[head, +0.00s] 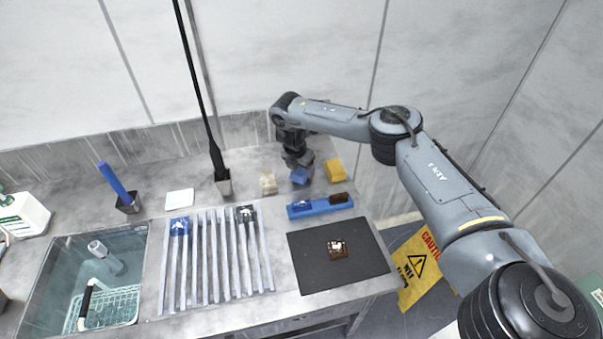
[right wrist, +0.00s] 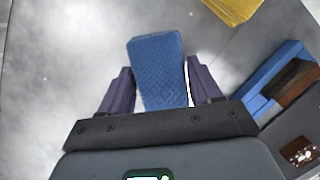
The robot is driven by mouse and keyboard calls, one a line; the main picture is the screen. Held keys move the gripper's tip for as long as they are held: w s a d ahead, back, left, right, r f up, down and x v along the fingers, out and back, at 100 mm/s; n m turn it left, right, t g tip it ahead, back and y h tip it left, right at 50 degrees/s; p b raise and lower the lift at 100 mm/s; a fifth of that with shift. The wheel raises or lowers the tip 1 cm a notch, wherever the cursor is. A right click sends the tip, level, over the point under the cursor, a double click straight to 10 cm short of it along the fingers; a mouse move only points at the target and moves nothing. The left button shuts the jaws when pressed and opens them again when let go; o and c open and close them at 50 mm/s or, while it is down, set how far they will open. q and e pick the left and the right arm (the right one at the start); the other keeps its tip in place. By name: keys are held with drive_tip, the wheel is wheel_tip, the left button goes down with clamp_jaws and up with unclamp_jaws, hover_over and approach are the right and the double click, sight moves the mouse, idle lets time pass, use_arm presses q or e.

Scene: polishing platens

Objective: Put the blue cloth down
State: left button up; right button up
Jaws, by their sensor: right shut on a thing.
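The blue cloth (right wrist: 158,68) is a folded, textured block between the two fingers of my right gripper (right wrist: 162,92) in the right wrist view. My right gripper is shut on it. In the head view the blue cloth (head: 302,175) shows just below my right gripper (head: 297,163), at the back of the counter. It is at or just above the counter; I cannot tell whether it touches. My left gripper is not in view.
A yellow cloth (head: 335,171) lies to the right, a beige block (head: 268,184) to the left. A blue tray (head: 303,210) holding a brush (head: 339,198) is in front. A black mat (head: 318,270), a ribbed rack (head: 186,278) and a sink (head: 50,265) are nearer.

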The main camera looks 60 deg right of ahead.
sight(301, 169)
drive_tip(key=shift+f, duration=0.95)
drive_tip(key=o, duration=0.9)
drive_tip(key=shift+f, duration=0.15)
drive_tip(key=shift+o, duration=0.2)
drive_tip(key=p+v, duration=0.1)
drive_tip(key=v, duration=0.7)
drive_tip(key=shift+p, duration=0.3)
drive_tip(key=p+v, duration=0.2)
drive_tip(key=shift+r, duration=0.35)
drive_tip(key=shift+a+r+p, duration=0.25)
drive_tip(key=shift+r+p, duration=0.3)
drive_tip(key=shift+r, duration=0.05)
drive_tip(key=shift+a+r, duration=0.1)
drive_tip(key=shift+r, duration=0.05)
